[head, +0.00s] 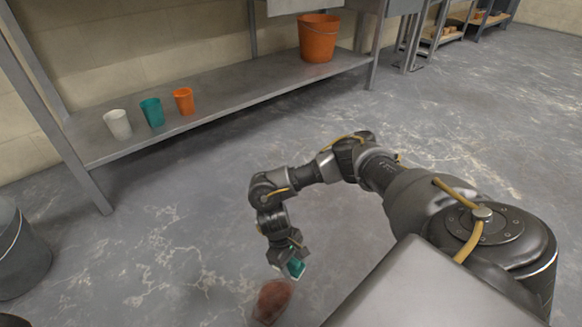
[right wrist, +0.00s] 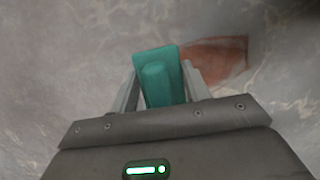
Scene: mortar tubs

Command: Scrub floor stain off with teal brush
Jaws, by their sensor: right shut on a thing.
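The teal brush (head: 296,268) is held in my right gripper (head: 289,262), which is shut on it. In the right wrist view the brush (right wrist: 157,75) sits between the two fingers (right wrist: 162,92). The floor stain (head: 272,300) is a reddish-brown patch on the grey floor, just below and slightly left of the brush in the head view. The stain (right wrist: 217,60) also shows in the right wrist view, to the right of the brush and partly hidden by it and a finger. I cannot tell whether the brush touches the floor. My left gripper is not in view.
A grey metal shelf (head: 225,92) along the wall holds a white cup (head: 118,124), a teal cup (head: 152,112), an orange cup (head: 184,101) and an orange bucket (head: 318,40). A grey bucket (head: 18,255) stands at the left edge. The floor around the stain is clear.

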